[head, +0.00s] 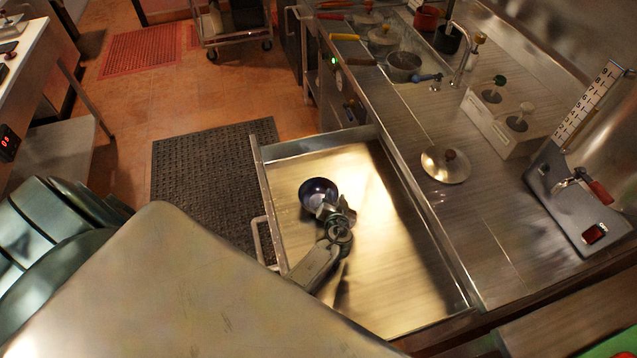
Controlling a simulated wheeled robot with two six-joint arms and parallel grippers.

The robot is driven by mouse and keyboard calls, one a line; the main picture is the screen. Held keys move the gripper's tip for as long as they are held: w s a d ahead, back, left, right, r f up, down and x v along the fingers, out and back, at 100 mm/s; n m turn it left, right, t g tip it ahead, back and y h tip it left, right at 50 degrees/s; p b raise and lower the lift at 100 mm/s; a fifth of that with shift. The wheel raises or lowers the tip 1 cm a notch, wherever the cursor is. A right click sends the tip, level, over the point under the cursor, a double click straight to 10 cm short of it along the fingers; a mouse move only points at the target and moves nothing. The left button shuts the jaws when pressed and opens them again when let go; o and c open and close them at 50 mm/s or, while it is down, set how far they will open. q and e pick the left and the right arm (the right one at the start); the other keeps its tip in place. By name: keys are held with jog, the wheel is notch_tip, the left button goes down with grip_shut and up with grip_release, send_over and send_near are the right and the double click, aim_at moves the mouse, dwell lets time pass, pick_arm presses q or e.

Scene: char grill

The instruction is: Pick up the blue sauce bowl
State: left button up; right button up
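The blue sauce bowl (316,187) is small, round and dark blue. It is in the open metal drawer (400,255), towards the drawer's far left part. My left gripper (328,209) is at the near side of the bowl, over its near rim, and hides part of it. The fingers are small and overlap the bowl, so I cannot tell whether they are open or shut on the rim. My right gripper is not in view.
A steel counter (480,235) runs along the drawer's right side, with a round lid (445,165) on it. The drawer handle (262,240) sticks out to the left. A black floor mat (205,175) lies beyond it. The drawer's right part is clear.

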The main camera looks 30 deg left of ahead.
pick_arm(q)
jog(key=shift+w+a+f, duration=0.2)
jog(key=shift+w, duration=0.1)
jog(key=shift+s+r, duration=0.1)
jog(key=shift+r, duration=0.05)
grip_shut()
